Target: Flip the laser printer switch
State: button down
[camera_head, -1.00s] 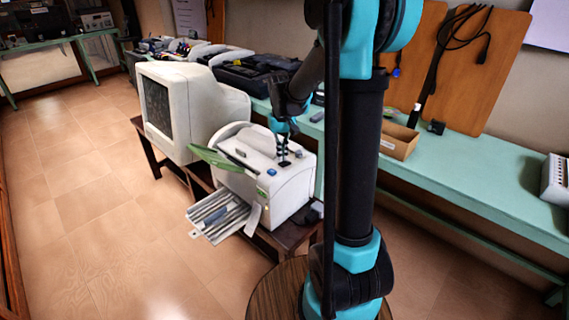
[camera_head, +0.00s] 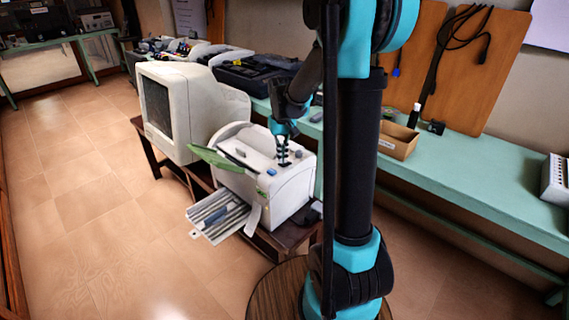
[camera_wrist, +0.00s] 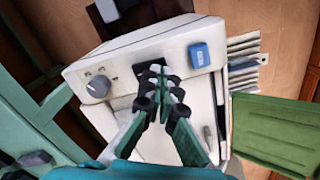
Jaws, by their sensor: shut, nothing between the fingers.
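The white laser printer (camera_head: 293,188) stands on a low dark table, with a green flap and a slatted paper tray on its left side. My gripper (camera_head: 284,163) points down at the printer's top, its fingertips close together. In the wrist view my gripper (camera_wrist: 161,75) is shut and empty, its tips over a dark slot-like part (camera_wrist: 142,68) on the printer's top panel. That part may be the switch; the fingers partly hide it, and I cannot tell its position or whether they touch it. A blue button (camera_wrist: 199,55) and a grey knob (camera_wrist: 98,86) flank it.
A bulky white monitor (camera_head: 207,105) stands behind the printer, to the left. A long green bench (camera_head: 470,165) runs along the wall with an open cardboard box (camera_head: 397,142) on it. The tiled floor at left is clear.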

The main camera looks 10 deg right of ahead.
jog(key=shift+f, duration=0.65)
dwell(0.3)
jog(key=shift+r, duration=3.5)
jog(key=shift+s, duration=0.1)
